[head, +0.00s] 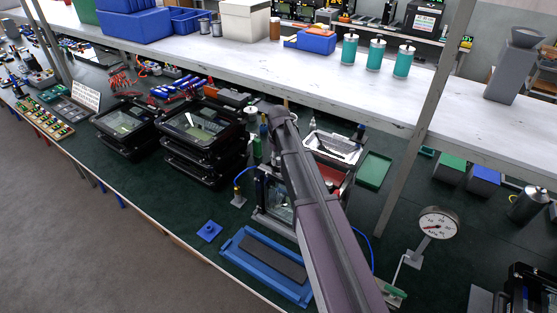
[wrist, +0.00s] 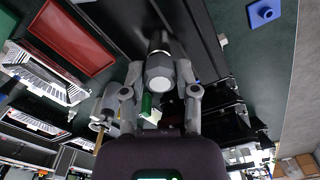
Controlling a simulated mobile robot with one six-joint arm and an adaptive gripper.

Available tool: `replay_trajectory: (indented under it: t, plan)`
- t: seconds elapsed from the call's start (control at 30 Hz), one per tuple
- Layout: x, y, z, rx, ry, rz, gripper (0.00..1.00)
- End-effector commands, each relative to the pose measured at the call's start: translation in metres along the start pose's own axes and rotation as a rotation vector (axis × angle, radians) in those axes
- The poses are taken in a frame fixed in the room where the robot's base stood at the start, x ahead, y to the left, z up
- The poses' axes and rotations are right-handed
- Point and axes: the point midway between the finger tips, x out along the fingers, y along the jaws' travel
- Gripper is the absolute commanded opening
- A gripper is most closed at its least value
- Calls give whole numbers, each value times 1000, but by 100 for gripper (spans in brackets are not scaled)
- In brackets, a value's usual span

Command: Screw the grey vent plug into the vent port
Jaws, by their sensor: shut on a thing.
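In the wrist view my gripper (wrist: 160,73) is shut on the grey vent plug (wrist: 160,62), a short cylinder with a pale round end facing the camera. The plug's far end points at a black housing surface (wrist: 195,28). I cannot tell whether it touches that surface or sits in the vent port; the port is hidden. In the head view a floodlight housing with a glass window (head: 279,205) stands upright at the bench's middle, partly covered by my arm. My gripper and the plug are hidden there.
Stacked black housings (head: 203,130) stand left of the upright one. A blue tray with a dark pad (head: 243,262) and a small blue block (head: 209,231) lie in front. A pressure gauge (head: 438,223), green tray (head: 374,170) and shelf post (head: 420,120) are on the right.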

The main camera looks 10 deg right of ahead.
Motion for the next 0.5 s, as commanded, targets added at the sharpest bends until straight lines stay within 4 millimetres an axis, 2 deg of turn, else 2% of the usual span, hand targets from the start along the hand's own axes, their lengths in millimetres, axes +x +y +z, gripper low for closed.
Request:
replay_trajectory:
  t: [0.17,0.2,0.33,0.5]
  plan:
    - [4,0,0,0,0,0,8]
    - [4,0,0,0,0,0,43]
    - [3,0,0,0,0,0,80]
    - [3,0,0,0,0,0,80]
